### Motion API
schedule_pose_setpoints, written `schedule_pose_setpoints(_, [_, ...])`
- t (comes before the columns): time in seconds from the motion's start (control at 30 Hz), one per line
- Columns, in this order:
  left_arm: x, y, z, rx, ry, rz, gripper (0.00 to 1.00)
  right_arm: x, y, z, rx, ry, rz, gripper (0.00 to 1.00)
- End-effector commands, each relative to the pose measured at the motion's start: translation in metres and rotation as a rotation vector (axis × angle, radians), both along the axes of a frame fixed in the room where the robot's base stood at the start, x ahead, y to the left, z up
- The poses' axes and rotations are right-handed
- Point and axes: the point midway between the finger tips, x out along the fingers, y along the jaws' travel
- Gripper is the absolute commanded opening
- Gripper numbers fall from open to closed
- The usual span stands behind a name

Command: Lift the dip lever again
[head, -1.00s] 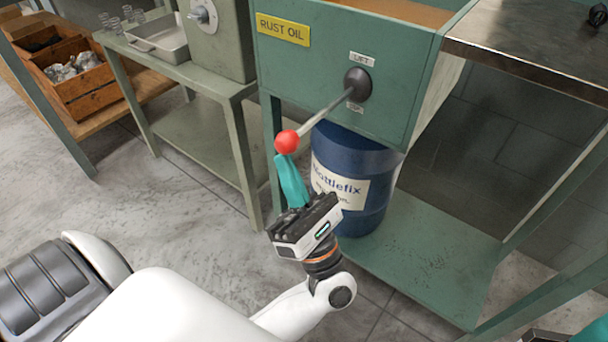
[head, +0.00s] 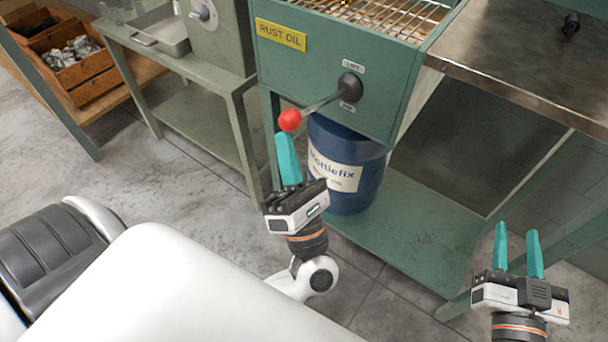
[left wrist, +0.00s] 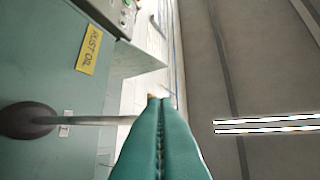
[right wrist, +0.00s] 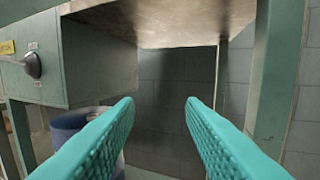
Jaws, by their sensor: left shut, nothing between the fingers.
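The dip lever is a grey rod with a red ball (head: 290,120), on a dark round hub (head: 349,87) on the front of the green rust oil tank (head: 300,65). It slopes down to the left from the hub. My left gripper (head: 286,137) is shut and empty, its fingertips right under the ball; I cannot tell if they touch. In the left wrist view the rod (left wrist: 95,121) runs behind my shut fingers (left wrist: 160,100) and the ball is hidden. A wire rack (head: 385,15) shows in the tank's top. My right gripper (head: 517,240) is open and empty at the lower right.
A blue drum (head: 350,195) stands on the green lower shelf (head: 420,240) below the tank. A metal-topped table (head: 510,60) adjoins on the right. On the left are a green bench with a metal tray (head: 160,35) and a wooden crate (head: 85,85). Floor in front is clear.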

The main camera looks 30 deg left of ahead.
Motion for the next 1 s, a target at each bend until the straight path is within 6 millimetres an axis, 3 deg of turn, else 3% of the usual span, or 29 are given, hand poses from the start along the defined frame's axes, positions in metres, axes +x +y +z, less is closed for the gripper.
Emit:
schedule_pose_setpoints(0.17, [0.001,0.000,0.014,0.004,0.048,0.000,0.00,-0.013,-0.013,-0.052,-0.094,0.369,-0.024,0.36])
schedule_pose_setpoints(0.3, [0.002,0.000,0.021,0.007,0.084,-0.001,0.00,-0.040,-0.026,-0.090,-0.158,0.643,-0.042,0.36])
schedule_pose_setpoints(0.5, [0.003,0.000,0.027,0.010,0.125,0.000,0.00,-0.088,-0.044,-0.125,-0.230,0.976,-0.063,0.36])
schedule_pose_setpoints(0.77, [0.005,0.000,0.033,0.013,0.158,-0.001,0.00,-0.139,-0.061,-0.142,-0.286,1.258,-0.082,0.36])
schedule_pose_setpoints(1.0, [0.006,0.000,0.037,0.015,0.165,0.000,0.00,-0.148,-0.063,-0.142,-0.295,1.305,-0.084,0.36])
